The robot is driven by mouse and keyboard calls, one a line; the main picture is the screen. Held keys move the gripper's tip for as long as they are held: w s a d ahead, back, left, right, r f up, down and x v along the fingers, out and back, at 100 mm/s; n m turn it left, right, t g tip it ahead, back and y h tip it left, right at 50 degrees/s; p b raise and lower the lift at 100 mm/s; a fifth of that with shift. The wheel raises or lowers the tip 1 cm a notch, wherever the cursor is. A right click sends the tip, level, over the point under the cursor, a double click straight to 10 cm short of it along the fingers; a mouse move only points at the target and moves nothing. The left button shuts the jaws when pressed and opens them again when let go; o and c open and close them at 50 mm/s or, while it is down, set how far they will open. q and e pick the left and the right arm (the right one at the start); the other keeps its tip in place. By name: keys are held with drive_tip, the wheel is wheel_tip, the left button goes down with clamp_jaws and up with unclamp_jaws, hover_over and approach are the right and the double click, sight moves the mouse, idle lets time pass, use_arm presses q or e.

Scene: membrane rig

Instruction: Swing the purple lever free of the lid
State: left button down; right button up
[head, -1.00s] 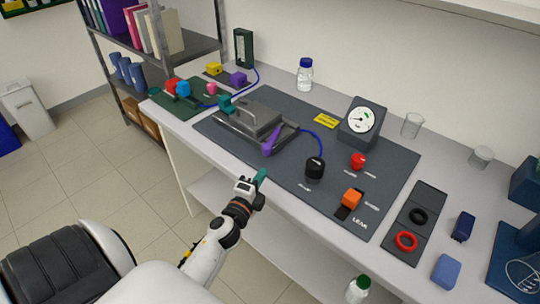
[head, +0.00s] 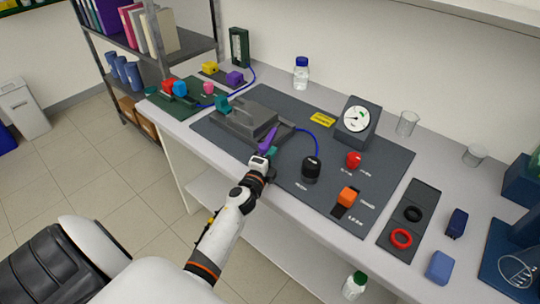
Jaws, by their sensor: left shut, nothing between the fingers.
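The purple lever (head: 267,139) stands at the front right corner of the grey rig with its lid (head: 247,120), and it still lies against that corner. My left gripper (head: 273,152) is shut and empty. Its tips are right at the lower end of the lever, on the side nearest me; I cannot tell whether they touch it. The gripper body hides the mat's front edge there. My right gripper is not in view.
A blue tube (head: 307,131) runs from the rig toward the black knob. A teal part (head: 222,103) sits at the rig's left.

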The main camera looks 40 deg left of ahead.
use_arm(q)
drive_tip(key=shift+s+a+m+h+p, duration=0.2)
drive_tip(key=shift+a+m+h, duration=0.2)
drive_tip(key=shift+h, duration=0.2)
drive_tip(key=shift+s+a+m+h+p, duration=0.15)
drive_tip(key=shift+a+m+h, duration=0.1)
drive_tip(key=shift+m+h, duration=0.3)
drive_tip(key=shift+s+a+f+m+h, duration=0.15)
drive_tip(key=shift+a+m+h, duration=0.15)
drive_tip(key=shift+h, duration=0.25)
drive_tip(key=shift+s+a+r+m+h, duration=0.1)
drive_tip(key=shift+a+m+h, duration=0.2)
drive_tip(key=shift+h, duration=0.2)
drive_tip(key=shift+s+a+h+b, duration=0.15)
drive_tip(key=shift+a+h+b, duration=0.2)
drive_tip(key=shift+a, duration=0.25)
